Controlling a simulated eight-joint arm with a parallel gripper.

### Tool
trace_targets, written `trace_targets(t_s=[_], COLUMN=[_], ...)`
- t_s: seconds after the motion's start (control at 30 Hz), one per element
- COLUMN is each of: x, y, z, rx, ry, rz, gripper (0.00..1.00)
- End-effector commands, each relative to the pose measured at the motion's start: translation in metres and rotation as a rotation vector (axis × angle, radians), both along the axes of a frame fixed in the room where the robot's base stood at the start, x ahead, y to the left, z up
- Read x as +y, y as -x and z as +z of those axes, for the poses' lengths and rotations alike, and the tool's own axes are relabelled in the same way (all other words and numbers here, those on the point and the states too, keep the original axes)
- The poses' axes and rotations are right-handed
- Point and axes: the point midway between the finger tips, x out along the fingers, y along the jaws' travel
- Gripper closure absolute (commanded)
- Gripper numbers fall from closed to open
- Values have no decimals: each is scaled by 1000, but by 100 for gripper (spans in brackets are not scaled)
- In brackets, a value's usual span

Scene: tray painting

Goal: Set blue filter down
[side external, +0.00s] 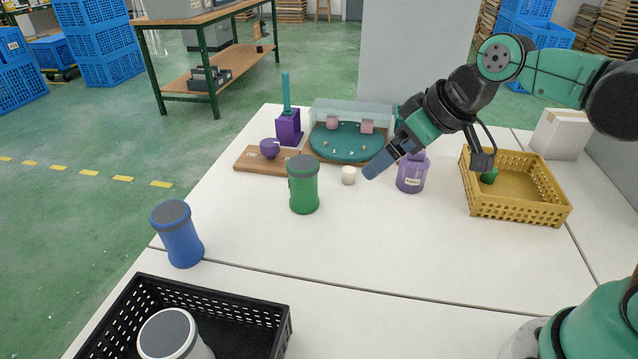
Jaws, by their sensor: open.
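The blue filter (181,240), a blue cylinder with a grey top, stands upright on the white table at the left, just behind the black crate. My gripper (377,167) is well to its right, pointing down and left above the middle of the table. Its bluish fingers show side-on, in front of the purple jar, with no filter in them. It is open. The gap between the fingers is hard to see from this side.
A green canister (304,190) and small white cylinder (348,176) stand near my gripper, with a purple jar (411,178) behind it. The black crate (268,313) holds a white canister (172,340). A yellow basket (524,211) is right. The table's front middle is clear.

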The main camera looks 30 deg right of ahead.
Motion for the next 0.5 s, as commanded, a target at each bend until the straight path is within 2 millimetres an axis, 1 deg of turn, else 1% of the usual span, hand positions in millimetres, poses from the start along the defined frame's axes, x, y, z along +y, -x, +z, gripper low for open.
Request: trace_targets(t_s=[0.03,0.1,0.2,0.3,0.5], x=[-10,-20,-29,-33,-33], y=[12,22,31,35,35], z=[-7,-15,-22,-26,-26], rx=[-10,-23,-37,-44,-44], ry=[3,5,6,5,4], rz=[-65,-141,-209,-240,-244], gripper=[0,0,0,0,0])
